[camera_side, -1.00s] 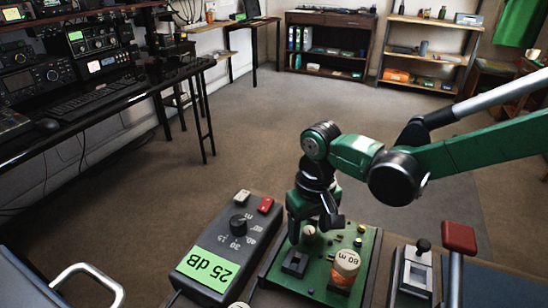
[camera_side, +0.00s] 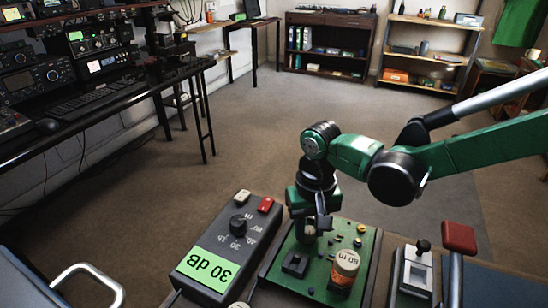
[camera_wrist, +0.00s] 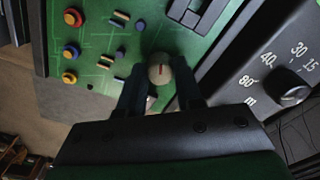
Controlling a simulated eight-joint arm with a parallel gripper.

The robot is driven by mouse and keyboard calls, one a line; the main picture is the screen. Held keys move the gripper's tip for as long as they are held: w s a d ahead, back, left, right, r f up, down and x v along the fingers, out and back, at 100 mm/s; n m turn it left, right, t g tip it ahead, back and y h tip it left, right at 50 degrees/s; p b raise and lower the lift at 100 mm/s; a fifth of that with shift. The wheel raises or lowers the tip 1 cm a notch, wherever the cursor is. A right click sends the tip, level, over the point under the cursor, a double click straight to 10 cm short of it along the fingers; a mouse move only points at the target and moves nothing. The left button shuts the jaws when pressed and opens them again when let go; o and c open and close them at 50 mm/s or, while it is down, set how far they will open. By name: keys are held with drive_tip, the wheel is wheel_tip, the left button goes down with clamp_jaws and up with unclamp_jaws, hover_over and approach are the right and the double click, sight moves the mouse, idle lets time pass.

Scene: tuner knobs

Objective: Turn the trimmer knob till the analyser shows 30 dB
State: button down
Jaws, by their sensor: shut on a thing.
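The trimmer knob (camera_wrist: 160,72) is pale and round with a red mark, and stands on the board. My gripper (camera_wrist: 163,88) is shut on the knob, with one dark finger on each side of it. In the side view my gripper (camera_side: 313,228) points down over the board and hides most of the knob.
A cylinder labelled 80 m (camera_side: 346,263) stands on the board close to my gripper. The analyser has a black dial (camera_side: 239,224), a red button (camera_side: 265,205) and a white button (camera_side: 243,196). A Morse-style key (camera_side: 418,268) and a red-topped lever (camera_side: 458,238) are at the right.

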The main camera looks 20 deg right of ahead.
sight(309, 230)
drive_tip(key=c, duration=0.6)
unclamp_jaws()
drive_tip(key=shift+r, duration=2.85)
